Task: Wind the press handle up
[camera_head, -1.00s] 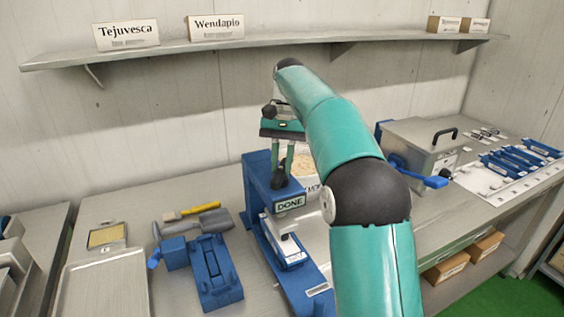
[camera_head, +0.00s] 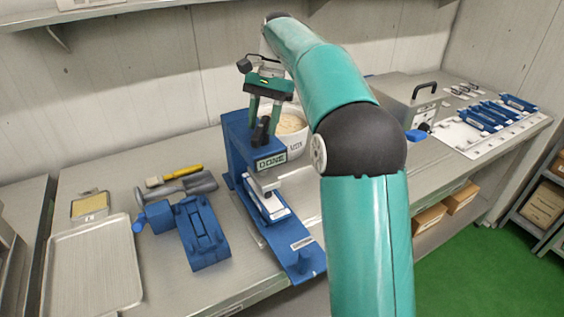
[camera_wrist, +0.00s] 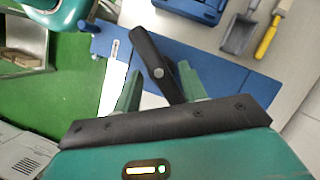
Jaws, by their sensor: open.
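The blue press (camera_head: 240,150) stands on the bench with a DONE label on its front. Its black handle (camera_head: 261,131) sticks up at the top of the press. My gripper (camera_head: 264,128) is open above the press, its two green fingers pointing down around the handle's place. In the wrist view the black handle (camera_wrist: 152,58) lies slanted between the open fingers of my gripper (camera_wrist: 160,78), with a round pivot on it. I cannot tell whether a finger touches it. A white-topped mould (camera_head: 265,200) sits under the press.
A blue clamp-like fixture (camera_head: 203,235), a scoop (camera_head: 195,184) and a yellow-handled brush (camera_head: 183,172) lie left of the press. An empty tray (camera_head: 95,265) is further left. A white tub (camera_head: 293,130) stands behind the press. A metal box (camera_head: 405,100) is at right.

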